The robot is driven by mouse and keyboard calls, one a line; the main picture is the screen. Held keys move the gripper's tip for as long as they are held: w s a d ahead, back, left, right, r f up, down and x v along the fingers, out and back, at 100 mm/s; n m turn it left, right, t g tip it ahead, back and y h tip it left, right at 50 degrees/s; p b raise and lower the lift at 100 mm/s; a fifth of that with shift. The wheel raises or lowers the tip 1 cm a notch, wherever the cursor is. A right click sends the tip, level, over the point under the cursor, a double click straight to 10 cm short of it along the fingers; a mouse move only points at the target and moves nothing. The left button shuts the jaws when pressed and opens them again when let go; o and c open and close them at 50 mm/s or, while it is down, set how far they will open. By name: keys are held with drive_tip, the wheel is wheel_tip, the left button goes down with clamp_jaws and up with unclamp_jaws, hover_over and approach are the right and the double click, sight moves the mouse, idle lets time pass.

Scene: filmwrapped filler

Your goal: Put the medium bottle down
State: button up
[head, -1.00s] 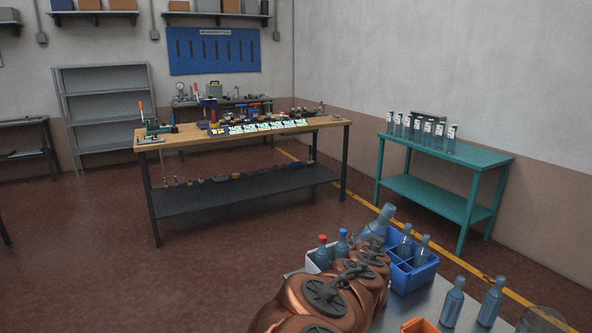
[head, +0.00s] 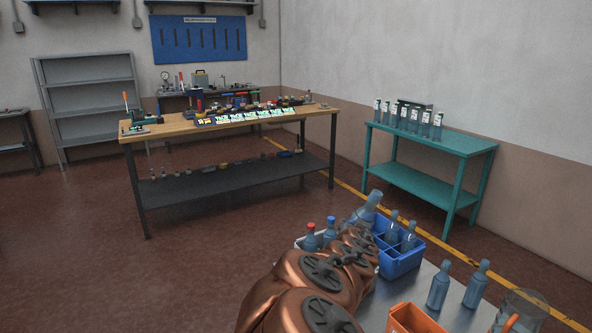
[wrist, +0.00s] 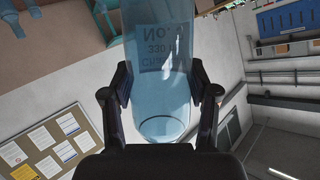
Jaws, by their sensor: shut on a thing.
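My gripper (wrist: 160,96) is shut on a translucent blue bottle, the medium bottle (wrist: 158,50), which fills the middle of the wrist view between the two dark fingers. Its printed label appears upside down. In the head view the held bottle (head: 368,206) is tilted, neck up and to the right, beyond my copper arm and by the blue crate. My arm hides the gripper there. I cannot tell whether the bottle touches the crate.
A metal surface (head: 402,286) carries a blue divided crate (head: 405,262) with bottles, two loose bottles (head: 438,285) (head: 476,284), an orange bin (head: 410,318) and a clear jar (head: 522,308). Red- and blue-capped bottles stand left. A teal table (head: 430,138) holds several labelled bottles; a wooden workbench (head: 170,130) stands beyond.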

drive_tip(key=w+d+f+n+y+b, duration=0.25)
drive_tip(key=w+d+f+b, duration=0.25)
drive_tip(key=d+f, duration=0.25)
drive_tip(key=w+d+f+n+y+b, duration=0.2)
drive_tip(key=w+d+f+n+b, duration=0.3)
drive_tip(key=d, duration=0.3)
drive_tip(key=s+d+f+n+y+b, duration=0.2)
drive_tip(key=s+d+f+b, duration=0.2)
drive_tip(key=d+f, duration=0.4)
drive_tip(key=s+d+f+n+y+b, duration=0.1)
drive_tip(key=s+d+f+n+b, duration=0.15)
drive_tip(key=d+f+b, duration=0.45)
drive_tip(key=shift+m, duration=0.5)
drive_tip(key=shift+s+d+f+p, duration=0.15)
drive_tip(key=shift+d+f, duration=0.25)
drive_tip(key=shift+f, duration=0.9)
drive_tip(key=shift+s+d+f+p, duration=0.15)
drive_tip(key=shift+d+f, duration=0.25)
drive_tip(key=shift+f, duration=0.95)
drive_tip(key=shift+s+d+f+p, duration=0.15)
drive_tip(key=shift+d+f, duration=0.25)
drive_tip(key=shift+f, duration=0.9)
drive_tip(key=shift+f, duration=0.2)
drive_tip(key=o, duration=1.4)
